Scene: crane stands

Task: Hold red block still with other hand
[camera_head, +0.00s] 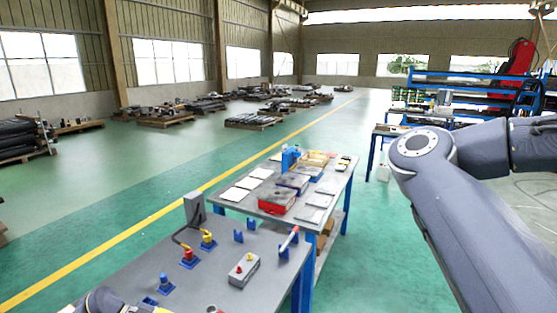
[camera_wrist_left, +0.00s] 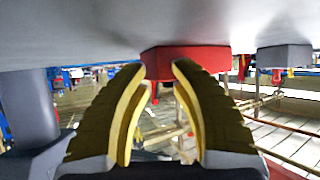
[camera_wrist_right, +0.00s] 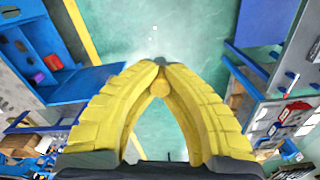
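A red block (camera_wrist_left: 185,62) with slanted lower corners shows against a broad grey surface at the top of the left wrist view. My left gripper (camera_wrist_left: 158,70) has its yellow fingertips apart in front of it; I see no clear contact. My right gripper (camera_wrist_right: 160,64) has its fingertips together over the green floor, and a small round yellow shape shows behind them. In the head view, a red piece (camera_head: 188,256) stands on a blue base on the near table. I cannot tell whether it is the same block. My right gripper is outside the head view.
The near grey table (camera_head: 226,298) also holds a button box (camera_head: 244,271), a yellow piece (camera_head: 207,241), a blue piece (camera_head: 165,284) and an upright grey box (camera_head: 194,208). A second table behind bears a red case (camera_head: 276,201).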

